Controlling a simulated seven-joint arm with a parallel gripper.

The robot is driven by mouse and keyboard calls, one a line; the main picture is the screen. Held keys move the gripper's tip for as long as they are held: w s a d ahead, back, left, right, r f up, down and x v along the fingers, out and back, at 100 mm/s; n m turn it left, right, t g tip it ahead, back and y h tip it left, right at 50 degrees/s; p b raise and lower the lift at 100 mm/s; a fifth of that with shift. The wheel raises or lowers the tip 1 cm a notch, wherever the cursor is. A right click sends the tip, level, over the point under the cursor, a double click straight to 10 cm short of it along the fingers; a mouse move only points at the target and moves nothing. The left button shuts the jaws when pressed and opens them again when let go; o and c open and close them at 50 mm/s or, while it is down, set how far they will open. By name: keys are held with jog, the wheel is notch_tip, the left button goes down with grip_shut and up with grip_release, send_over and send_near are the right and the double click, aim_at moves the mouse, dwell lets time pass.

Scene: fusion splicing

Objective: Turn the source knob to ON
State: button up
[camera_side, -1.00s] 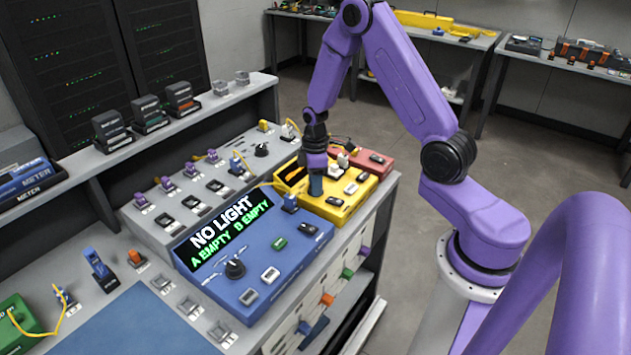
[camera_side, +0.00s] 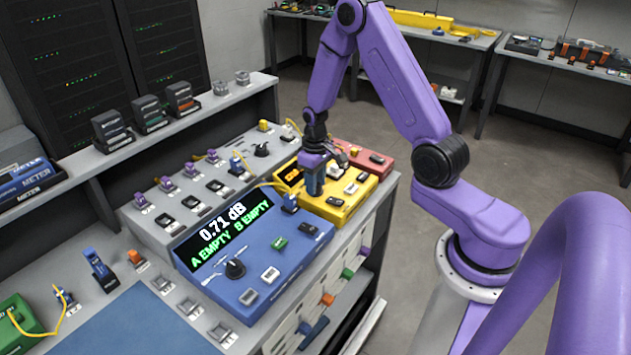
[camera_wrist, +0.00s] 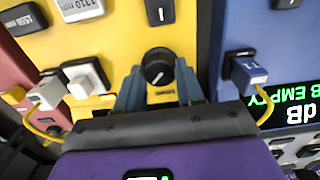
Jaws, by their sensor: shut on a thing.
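The yellow source box (camera_side: 338,211) stands at the back of the bench; it also fills the middle of the wrist view (camera_wrist: 115,30). Its black round knob (camera_wrist: 158,68) has a white pointer line and sits between my fingers in the wrist view. My gripper (camera_wrist: 158,88) is shut on the knob, one finger on each side. In the side view my gripper (camera_side: 313,183) points down over the yellow box and hides the knob. The small label below the knob is too blurred to read.
The blue meter box (camera_side: 280,262) stands in front of the yellow one; its display (camera_side: 228,237) reads 0.71 dB, A EMPTY, B EMPTY. A blue plug with a yellow cable (camera_wrist: 246,68) is close to my right finger. A red box (camera_side: 367,155) stands behind.

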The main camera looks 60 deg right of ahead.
dwell(0.4)
jog(key=o, duration=1)
jog(key=shift+o, duration=0.2)
notch_tip(320, 180, up, 18)
jog(key=shift+f, duration=0.25)
